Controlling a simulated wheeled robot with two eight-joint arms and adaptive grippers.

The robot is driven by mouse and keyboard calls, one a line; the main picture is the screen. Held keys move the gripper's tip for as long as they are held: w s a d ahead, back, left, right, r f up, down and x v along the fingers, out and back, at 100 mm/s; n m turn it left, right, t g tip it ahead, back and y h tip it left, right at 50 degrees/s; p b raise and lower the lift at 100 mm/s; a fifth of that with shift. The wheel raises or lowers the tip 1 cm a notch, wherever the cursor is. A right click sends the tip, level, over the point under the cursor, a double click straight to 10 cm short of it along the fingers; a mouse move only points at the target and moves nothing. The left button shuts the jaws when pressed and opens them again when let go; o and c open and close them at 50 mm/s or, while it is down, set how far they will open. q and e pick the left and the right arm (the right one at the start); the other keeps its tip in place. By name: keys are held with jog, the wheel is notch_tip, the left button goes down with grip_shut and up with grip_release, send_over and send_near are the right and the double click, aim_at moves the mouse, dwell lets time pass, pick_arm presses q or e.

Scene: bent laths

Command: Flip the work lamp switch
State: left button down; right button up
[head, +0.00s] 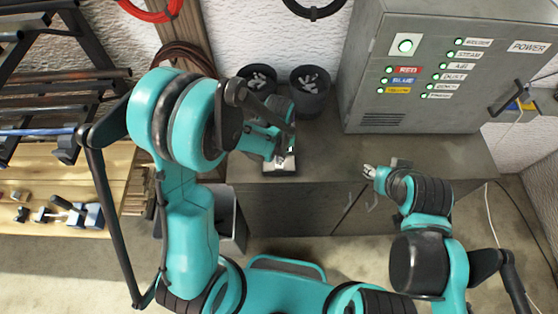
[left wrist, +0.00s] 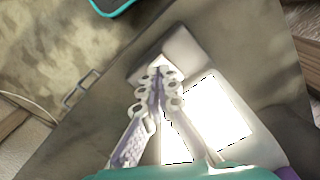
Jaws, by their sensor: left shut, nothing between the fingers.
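A glaring white panel (left wrist: 215,108) lies right beside the fingers, perhaps the lit lamp face. In the head view a small pale piece (head: 281,166) shows under the left gripper, mostly hidden. My right gripper (head: 368,171) hangs over the cabinet's front edge, too small to read.
A grey power box (head: 388,100) with labelled lights stands on the cabinet top (head: 330,150) at the right. Two dark bins (head: 310,95) of pale pieces stand behind my left gripper. A wooden bench (head: 100,180) and a rack are at the left.

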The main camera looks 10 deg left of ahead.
pick_arm(q)
jog(key=shift+f+b, duration=0.95)
jog(key=shift+f, duration=0.05)
jog(key=shift+r, duration=0.15)
jog(key=shift+r+p, duration=2.25)
jog(key=shift+r, duration=1.2)
